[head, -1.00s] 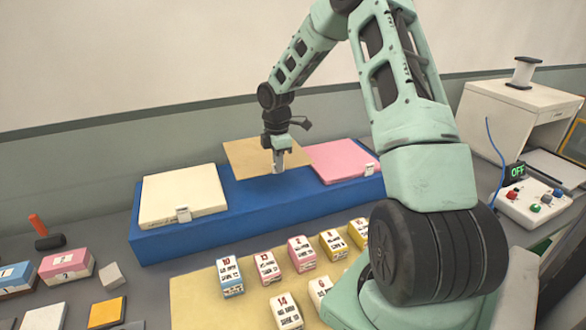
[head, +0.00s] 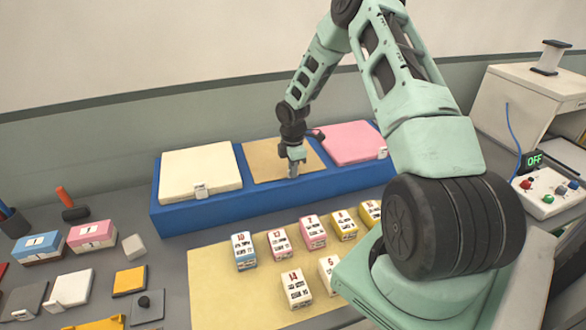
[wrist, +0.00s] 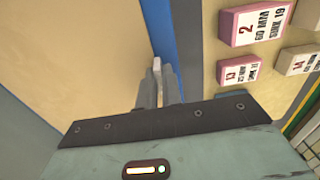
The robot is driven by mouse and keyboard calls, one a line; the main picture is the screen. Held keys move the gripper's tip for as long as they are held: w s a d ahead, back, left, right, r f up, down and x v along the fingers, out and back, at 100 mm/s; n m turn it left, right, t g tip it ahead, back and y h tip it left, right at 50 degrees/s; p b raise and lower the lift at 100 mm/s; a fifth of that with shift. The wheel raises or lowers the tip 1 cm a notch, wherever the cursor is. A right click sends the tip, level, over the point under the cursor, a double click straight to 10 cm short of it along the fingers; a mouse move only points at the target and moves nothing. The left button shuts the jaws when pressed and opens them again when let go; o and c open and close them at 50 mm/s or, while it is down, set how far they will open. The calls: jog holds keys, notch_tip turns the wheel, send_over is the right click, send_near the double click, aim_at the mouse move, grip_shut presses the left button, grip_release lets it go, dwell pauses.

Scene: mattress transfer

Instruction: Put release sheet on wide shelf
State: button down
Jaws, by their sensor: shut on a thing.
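The release sheet (head: 262,160) is a thin tan square over the middle of the long blue shelf (head: 225,211), between a cream pad and a pink pad. It looks flat and level, lying on the shelf or just above it; I cannot tell which. My gripper (head: 293,172) points down at the sheet's front edge and is shut on it. In the wrist view, the fingers (wrist: 158,85) are close together around a small pale piece at the edge. The tan sheet (wrist: 85,45) spreads to their left there, and the blue shelf edge (wrist: 166,35) shows beyond them.
The cream pad (head: 200,168) fills the shelf's left end and the pink pad (head: 348,142) its right. Several numbered blocks stand on a tan mat (head: 215,300) in front. A control box (head: 545,195) sits at the right. Coloured blocks and tiles lie at the left.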

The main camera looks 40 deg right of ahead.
jog(key=shift+f, duration=0.2)
jog(key=c, duration=1.6)
grip_release()
jog(key=shift+o, duration=0.2)
jog(key=shift+r, duration=0.1)
